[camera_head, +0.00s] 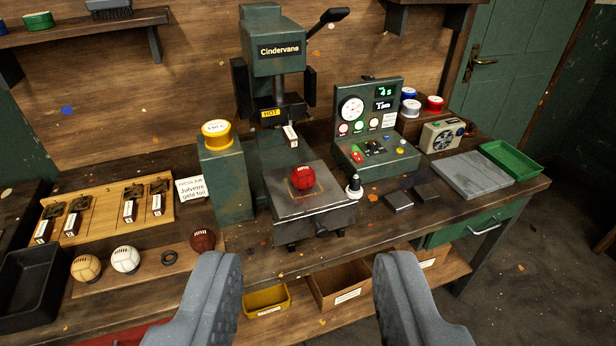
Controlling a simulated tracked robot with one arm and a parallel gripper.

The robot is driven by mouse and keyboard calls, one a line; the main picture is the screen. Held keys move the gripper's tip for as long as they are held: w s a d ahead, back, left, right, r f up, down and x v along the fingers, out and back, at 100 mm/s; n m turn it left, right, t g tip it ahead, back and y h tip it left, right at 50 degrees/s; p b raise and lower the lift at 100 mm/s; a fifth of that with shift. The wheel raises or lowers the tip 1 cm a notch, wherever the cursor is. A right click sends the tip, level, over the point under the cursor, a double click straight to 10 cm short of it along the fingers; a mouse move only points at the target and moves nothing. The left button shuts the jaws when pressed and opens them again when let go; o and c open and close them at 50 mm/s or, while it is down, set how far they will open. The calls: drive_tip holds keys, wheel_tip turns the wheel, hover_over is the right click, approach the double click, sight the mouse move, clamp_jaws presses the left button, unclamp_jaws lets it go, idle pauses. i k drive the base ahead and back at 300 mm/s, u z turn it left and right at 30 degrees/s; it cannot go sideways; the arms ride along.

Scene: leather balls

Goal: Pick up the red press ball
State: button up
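The red press ball (303,178) sits on the flat plate (284,199) of the green Cindervane press (274,50), inside a marked square, below the press head. My gripper (307,290) is open and empty, with its two grey fingers wide apart at the bottom of the view. The ball is ahead of the fingers, roughly centred between them in the picture, and nothing touches it. The whole front of the ball shows.
A tan ball (86,268), a white ball (125,259) and a dark brown ball (203,240) rest on a wooden strip at left. A HOT label (271,113) marks the press head.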

sight(303, 177)
drive_tip(key=i, duration=0.95)
drive_tip(key=u, duration=0.05)
